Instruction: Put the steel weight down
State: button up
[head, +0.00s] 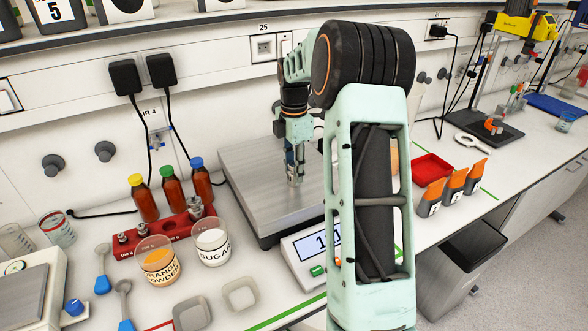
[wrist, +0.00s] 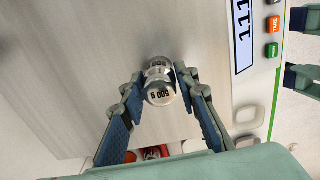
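The steel weight (wrist: 159,92), a shiny cylinder with a knob and a "500 g" mark, is between my gripper's fingertips in the wrist view. My gripper (wrist: 160,82) appears shut on it, with one blue-padded finger on each side. In the head view my gripper (head: 294,177) points down over the middle of the scale's steel pan (head: 255,195). The weight is low over the pan; I cannot tell whether its base touches. The scale's display (head: 318,241) is partly hidden by my arm.
A red weight block (head: 125,249) with smaller weights stands left of the scale, before several brown bottles (head: 173,193). Beakers of orange powder (head: 158,262) and sugar (head: 212,246) stand in front. A red tray (head: 432,169) and orange-topped packs (head: 453,188) are at right.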

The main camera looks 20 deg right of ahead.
jog(key=o, duration=0.3)
jog(key=shift+o, duration=0.2)
jog(key=shift+r, duration=0.15)
notch_tip(320, 180, up, 12)
dwell(0.6)
